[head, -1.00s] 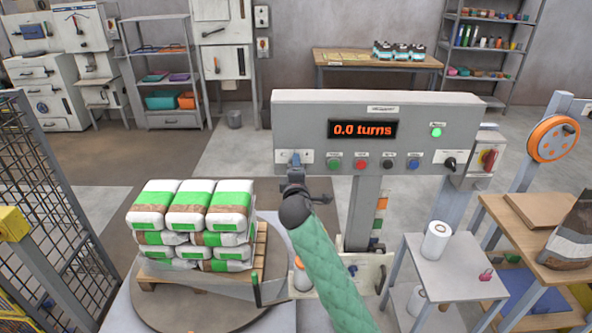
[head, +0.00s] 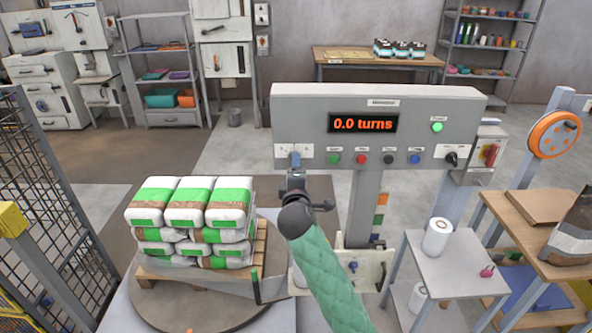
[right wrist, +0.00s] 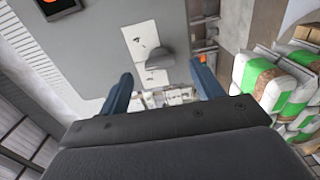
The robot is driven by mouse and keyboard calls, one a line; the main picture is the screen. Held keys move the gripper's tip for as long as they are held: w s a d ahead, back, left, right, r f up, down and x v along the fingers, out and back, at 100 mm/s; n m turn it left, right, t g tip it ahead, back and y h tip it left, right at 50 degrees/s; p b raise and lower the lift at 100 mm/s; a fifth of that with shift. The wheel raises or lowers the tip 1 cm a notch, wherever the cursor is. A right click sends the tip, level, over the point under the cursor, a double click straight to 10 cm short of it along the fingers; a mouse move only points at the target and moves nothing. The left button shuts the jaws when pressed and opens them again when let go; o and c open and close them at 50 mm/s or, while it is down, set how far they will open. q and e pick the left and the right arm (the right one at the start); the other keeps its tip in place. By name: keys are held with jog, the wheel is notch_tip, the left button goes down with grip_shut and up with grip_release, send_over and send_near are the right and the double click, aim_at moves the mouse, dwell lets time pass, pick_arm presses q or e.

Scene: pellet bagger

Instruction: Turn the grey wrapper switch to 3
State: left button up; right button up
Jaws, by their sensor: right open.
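The grey wrapper switch (right wrist: 154,60) shows in the right wrist view as a grey knob on a white label plate (right wrist: 138,46). It sits on the grey control panel (head: 300,105). In the right wrist view my right gripper (right wrist: 162,78) is open. Its two blue fingers stand on either side of the knob, with gaps and no clear contact. The number the knob points to is too small to read. My left gripper is not in view.
The panel display (head: 363,123) reads 0.0 turns. Several push buttons and a black switch (head: 451,159) lie right of my gripper. Stacked bags (head: 185,215) stand on the turntable at left. A small table (head: 455,262) with a white roll is at right.

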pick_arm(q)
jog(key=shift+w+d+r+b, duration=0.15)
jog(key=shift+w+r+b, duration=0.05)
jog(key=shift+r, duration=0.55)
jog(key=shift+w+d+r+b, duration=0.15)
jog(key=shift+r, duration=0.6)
pick_arm(e)
jog(key=shift+s, duration=1.6)
